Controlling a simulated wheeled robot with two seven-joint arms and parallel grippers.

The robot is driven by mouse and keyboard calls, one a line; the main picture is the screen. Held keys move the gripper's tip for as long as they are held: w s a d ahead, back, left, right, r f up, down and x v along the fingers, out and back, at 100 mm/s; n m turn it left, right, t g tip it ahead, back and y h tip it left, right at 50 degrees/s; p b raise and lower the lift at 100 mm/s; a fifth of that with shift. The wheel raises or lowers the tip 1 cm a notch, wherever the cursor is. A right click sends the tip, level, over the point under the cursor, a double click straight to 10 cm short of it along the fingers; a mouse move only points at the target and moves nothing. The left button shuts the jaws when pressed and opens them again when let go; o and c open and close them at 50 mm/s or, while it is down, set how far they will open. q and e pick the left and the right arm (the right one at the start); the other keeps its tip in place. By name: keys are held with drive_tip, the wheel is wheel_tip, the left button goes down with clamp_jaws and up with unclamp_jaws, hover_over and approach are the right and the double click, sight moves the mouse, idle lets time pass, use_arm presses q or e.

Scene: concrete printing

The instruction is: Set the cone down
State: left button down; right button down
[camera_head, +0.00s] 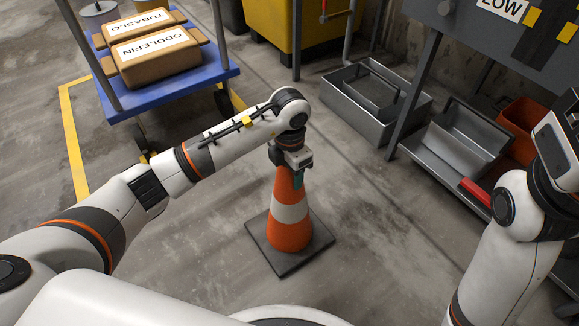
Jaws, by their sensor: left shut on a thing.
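An orange traffic cone (289,232) with a white band and a dark square base shows in the middle of the head view. It is upright over the concrete floor; I cannot tell for sure whether its base touches the floor. My left gripper (295,172) is at the cone's top and is shut on it, hiding the tip. My right arm is at the right edge of the view, and its fingers do not show clearly.
A blue cart (226,72) with labelled brown bags (160,60) stands at the upper left. Grey metal tubs (345,110) and an orange bin (513,128) stand at the upper right near a steel frame. The floor around the cone is clear.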

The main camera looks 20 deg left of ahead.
use_arm(q)
drive_tip(key=shift+w+r, duration=0.1)
drive_tip(key=shift+r, duration=0.05)
drive_tip(key=shift+c, duration=2.3)
unclamp_jaws()
drive_tip(key=shift+f, duration=0.2)
drive_tip(key=shift+r, duration=0.1)
